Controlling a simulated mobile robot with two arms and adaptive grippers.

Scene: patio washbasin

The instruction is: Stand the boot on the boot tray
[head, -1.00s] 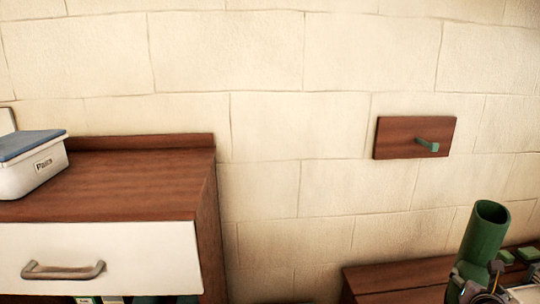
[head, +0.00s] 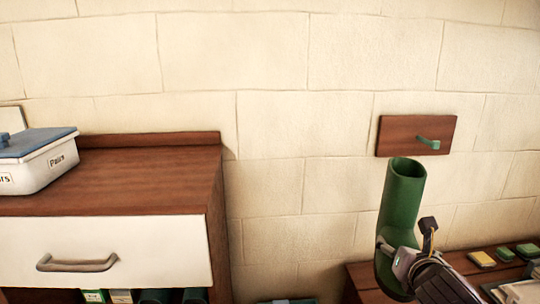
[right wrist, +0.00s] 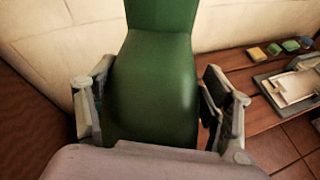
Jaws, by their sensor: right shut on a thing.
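The green boot (head: 403,192) is held up in the head view, right of the middle, its open shaft upward and leaning slightly. My right gripper (head: 388,250) is shut on the boot's lower part. In the right wrist view the boot (right wrist: 152,85) fills the middle, with my right gripper's fingers (right wrist: 155,100) on both sides of it. The boot's lower end is partly hidden by the gripper. I cannot make out a boot tray for certain. My left gripper is not in view.
A wooden cabinet (head: 130,178) with a white drawer (head: 140,240) stands at left, bearing a white lidded box (head: 45,170). A wall board (head: 395,135) with a green peg is behind the boot. A low wooden bench (head: 365,278) at right carries small sponge-like blocks (head: 482,259).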

